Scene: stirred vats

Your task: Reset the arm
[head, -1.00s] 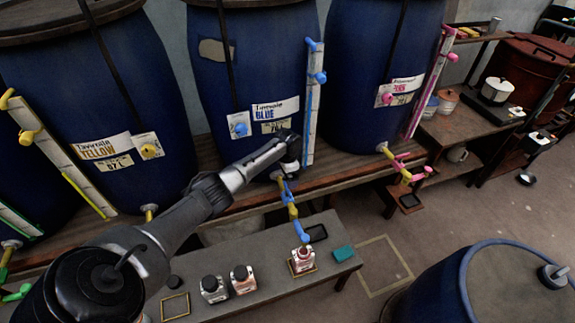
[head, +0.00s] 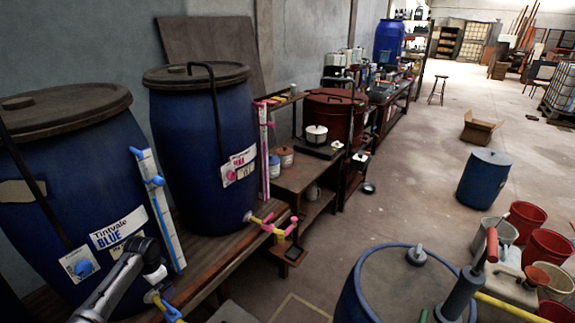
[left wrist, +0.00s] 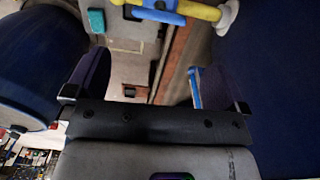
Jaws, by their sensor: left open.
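My left arm comes in at the lower left of the head view. Its gripper (head: 156,274) is in front of the blue vat (head: 75,185) labelled Tintvale Blue, just above the vat's yellow and blue tap (head: 165,307). In the left wrist view my left gripper (left wrist: 155,98) has its two fingers wide apart with nothing between them. The tap (left wrist: 180,10) shows beyond the fingers at the top of that view. My right gripper is not in view.
A clear gauge (head: 162,208) stands on the blue vat, close right of the gripper. A second vat (head: 205,140) with pink fittings is farther right. A blue drum (head: 372,285) and a red-handled pump (head: 462,290) are at the front right.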

